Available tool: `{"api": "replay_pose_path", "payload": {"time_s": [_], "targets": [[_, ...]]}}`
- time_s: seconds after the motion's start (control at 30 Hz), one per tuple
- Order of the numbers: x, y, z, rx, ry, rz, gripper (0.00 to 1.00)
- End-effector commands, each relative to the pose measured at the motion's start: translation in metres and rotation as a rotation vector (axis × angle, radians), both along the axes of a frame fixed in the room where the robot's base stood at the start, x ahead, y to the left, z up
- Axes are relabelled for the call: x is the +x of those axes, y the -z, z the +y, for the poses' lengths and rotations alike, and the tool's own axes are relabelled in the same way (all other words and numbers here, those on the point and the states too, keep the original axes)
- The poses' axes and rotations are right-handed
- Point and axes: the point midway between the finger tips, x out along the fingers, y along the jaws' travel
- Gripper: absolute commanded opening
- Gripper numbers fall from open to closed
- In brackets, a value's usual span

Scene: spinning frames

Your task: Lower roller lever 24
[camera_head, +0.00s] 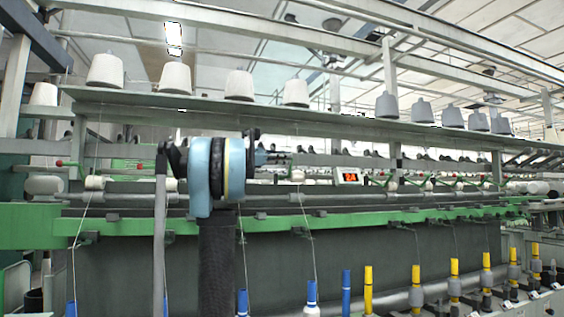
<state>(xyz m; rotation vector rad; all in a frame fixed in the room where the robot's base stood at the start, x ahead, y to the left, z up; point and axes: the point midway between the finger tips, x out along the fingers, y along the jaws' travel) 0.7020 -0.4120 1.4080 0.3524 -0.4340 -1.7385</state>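A small white box with glowing red digits (348,176) stands on the spinning frame, right of centre; the digits are too blurred to read surely. Thin levers with red tips show along the frame: one red tip (60,163) at the far left, another red-tipped lever (389,182) just right of the box. Which one is roller lever 24 I cannot tell. My blue-jointed arm stands left of centre and hides part of the frame. My gripper (277,157) seems to be the dark end reaching right from behind the blue joint, left of the box. Its fingers are too small to read.
A long green rail (340,219) crosses the frame. White cones (105,71) and grey cones (388,105) stand on the shelf above. Blue-topped and yellow-topped spindles (415,287) line the front below. Thin yarns hang down between.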

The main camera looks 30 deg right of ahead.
Motion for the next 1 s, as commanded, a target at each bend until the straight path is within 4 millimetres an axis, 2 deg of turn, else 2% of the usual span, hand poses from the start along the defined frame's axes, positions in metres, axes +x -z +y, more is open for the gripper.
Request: {"api": "replay_pose_path", "payload": {"time_s": [0.17,0.77,0.87,1.0], "targets": [[0.003,0.001,0.000,0.002,-0.006,-0.001,0.32],[0.001,0.000,0.001,0.000,-0.002,-0.001,0.32],[0.002,0.000,0.006,-0.001,-0.003,-0.001,0.32],[0.006,0.000,0.023,-0.001,-0.005,-0.001,0.32]]}}
